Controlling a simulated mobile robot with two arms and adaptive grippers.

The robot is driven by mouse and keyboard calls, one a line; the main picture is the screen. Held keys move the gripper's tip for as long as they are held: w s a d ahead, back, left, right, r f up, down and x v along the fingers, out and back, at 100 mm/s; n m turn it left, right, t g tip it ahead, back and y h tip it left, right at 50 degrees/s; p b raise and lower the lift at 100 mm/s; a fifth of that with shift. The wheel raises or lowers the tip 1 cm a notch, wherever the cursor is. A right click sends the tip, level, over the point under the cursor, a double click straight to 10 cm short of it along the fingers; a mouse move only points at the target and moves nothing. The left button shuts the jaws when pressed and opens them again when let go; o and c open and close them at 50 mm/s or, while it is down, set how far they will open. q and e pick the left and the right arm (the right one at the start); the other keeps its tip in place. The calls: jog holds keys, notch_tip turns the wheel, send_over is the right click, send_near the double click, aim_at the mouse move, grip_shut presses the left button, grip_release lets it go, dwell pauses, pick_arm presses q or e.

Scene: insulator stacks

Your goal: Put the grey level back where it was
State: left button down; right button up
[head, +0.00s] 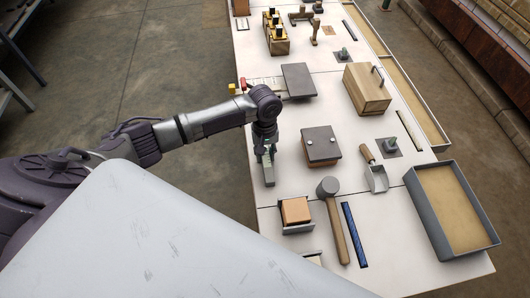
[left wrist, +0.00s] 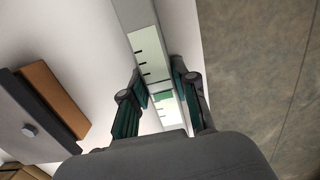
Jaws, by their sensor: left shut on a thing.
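The grey level (head: 269,177) is a slim grey bar near the left edge of the white table. In the left wrist view the level (left wrist: 149,52) shows a pale face with black marks and a green patch. My left gripper (head: 266,154) points down over the table and is shut on the level. In the left wrist view its two fingers (left wrist: 160,88) lie on either side of the bar. I cannot tell whether the level touches the table. My right gripper is not in view.
A wooden block with a grey top plate (head: 321,144) stands right of the level. A mallet (head: 335,225), an orange block in a grey holder (head: 296,211) and a blue strip (head: 353,236) lie nearer. A grey tray (head: 418,212) stands at the right. The floor (head: 200,170) drops away left.

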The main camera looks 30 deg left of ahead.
pick_arm(q)
jog(key=c, duration=1.1)
grip_release()
jog(key=shift+s+f, duration=0.2)
jog(key=shift+f, duration=0.05)
jog(key=shift+o, duration=1.1)
jog(key=shift+w+f, duration=0.1)
jog(key=shift+f, duration=0.05)
jog(key=shift+r, duration=0.2)
jog(key=shift+r, duration=0.3)
notch_tip(320, 180, up, 12)
jog(key=shift+w+a, duration=0.3)
jog(key=shift+w, duration=0.15)
